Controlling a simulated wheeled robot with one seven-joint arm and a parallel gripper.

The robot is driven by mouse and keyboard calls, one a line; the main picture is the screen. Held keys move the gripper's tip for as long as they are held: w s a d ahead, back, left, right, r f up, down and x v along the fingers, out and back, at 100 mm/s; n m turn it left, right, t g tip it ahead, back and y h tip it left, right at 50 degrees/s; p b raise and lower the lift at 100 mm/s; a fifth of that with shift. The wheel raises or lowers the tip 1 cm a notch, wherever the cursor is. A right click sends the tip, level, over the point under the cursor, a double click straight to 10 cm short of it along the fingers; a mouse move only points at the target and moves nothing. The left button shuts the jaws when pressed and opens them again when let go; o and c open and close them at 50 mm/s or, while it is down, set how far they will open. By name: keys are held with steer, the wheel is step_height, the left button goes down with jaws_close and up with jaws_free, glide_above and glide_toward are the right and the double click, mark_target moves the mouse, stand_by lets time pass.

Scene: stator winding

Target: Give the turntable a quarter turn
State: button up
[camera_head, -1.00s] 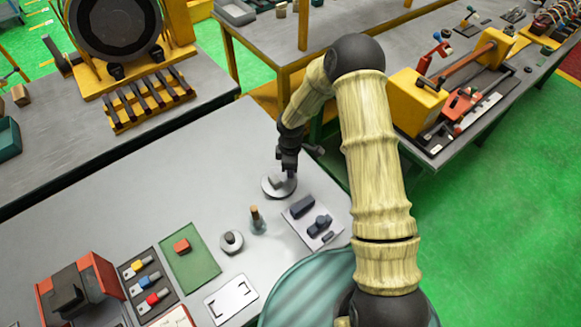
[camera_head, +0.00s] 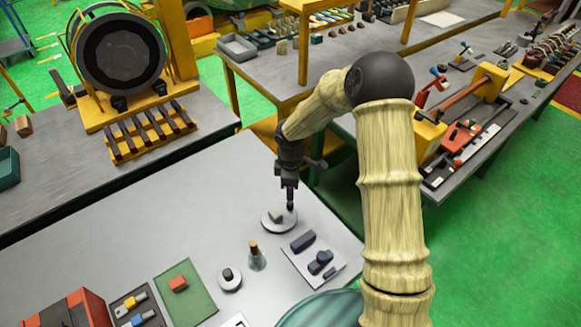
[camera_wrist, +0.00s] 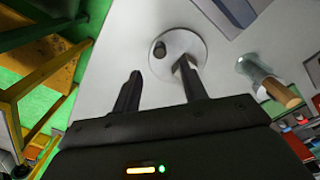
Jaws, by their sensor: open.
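The turntable is a pale round disc (camera_head: 268,222) lying flat on the grey table. It carries a small upright peg or knob, seen in the wrist view (camera_wrist: 159,49) off the disc's centre. My gripper (camera_head: 290,205) points down over the right side of the disc. In the wrist view the two dark fingers of my gripper (camera_wrist: 158,80) are spread apart with nothing between them. One fingertip overlaps the lower edge of the disc (camera_wrist: 182,42); the other is left of it over bare table. I cannot tell whether a finger touches the disc or the peg.
A bottle with a wooden stopper (camera_head: 257,260) stands just in front of the disc. A small round part (camera_head: 230,278) is left of it. A grey plate with dark parts (camera_head: 315,262) lies to the right. The table left of the disc is clear.

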step_height(320, 180, up, 9)
steer(key=b, duration=0.1)
steer(key=shift+r, duration=0.2)
stand_by(0.4)
steer(key=s+d+r+m+t, duration=0.1)
steer(key=s+d+r+m, duration=0.1)
steer(key=s+d+m, duration=0.4)
steer(key=s+d+r+m+t, duration=0.1)
steer(key=s+d+r+m, duration=0.1)
steer(key=s+d+m, duration=0.4)
steer(key=s+m, duration=0.4)
steer(key=s, duration=0.2)
steer(key=shift+s+r+m+t, duration=0.15)
steer(key=shift+s+m+t, duration=0.15)
steer(key=shift+s, duration=0.05)
steer(key=shift+d, duration=0.1)
steer(key=shift+c, duration=0.2)
